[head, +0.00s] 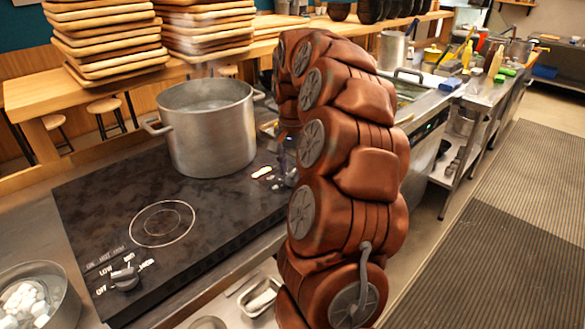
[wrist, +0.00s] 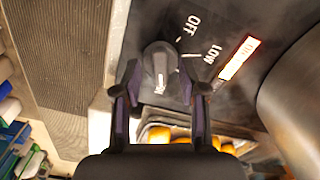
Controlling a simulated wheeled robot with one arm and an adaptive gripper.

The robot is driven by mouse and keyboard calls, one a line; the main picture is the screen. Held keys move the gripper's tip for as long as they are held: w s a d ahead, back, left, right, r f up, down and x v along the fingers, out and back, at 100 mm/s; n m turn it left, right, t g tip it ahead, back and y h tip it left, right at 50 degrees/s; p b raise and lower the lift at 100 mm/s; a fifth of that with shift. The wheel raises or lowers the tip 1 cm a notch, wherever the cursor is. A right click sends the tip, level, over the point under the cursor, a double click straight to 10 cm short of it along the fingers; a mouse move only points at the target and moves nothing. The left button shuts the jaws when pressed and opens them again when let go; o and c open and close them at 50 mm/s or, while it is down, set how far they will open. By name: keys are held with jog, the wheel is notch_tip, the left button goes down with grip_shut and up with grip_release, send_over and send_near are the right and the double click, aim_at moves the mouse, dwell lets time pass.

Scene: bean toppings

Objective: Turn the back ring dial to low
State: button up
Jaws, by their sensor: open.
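The back ring dial (wrist: 158,58) is a dark round knob in the wrist view, with a pale streak on its lower part. The labels OFF (wrist: 194,25) and LOW (wrist: 212,54) are printed to its right; the other labels are hidden or unclear. In the head view my arm mostly hides the gripper and this dial, by the cooktop's right edge.
A large metal pot (head: 208,130) stands on the back ring, close to my gripper; its side (wrist: 300,100) also shows in the wrist view. The front ring dial (head: 125,278) and bare front ring (head: 162,224) are nearer. A metal bowl (head: 62,298) stands front left.

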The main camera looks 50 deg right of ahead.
jog(key=shift+f, duration=0.25)
grip_shut()
dwell(0.3)
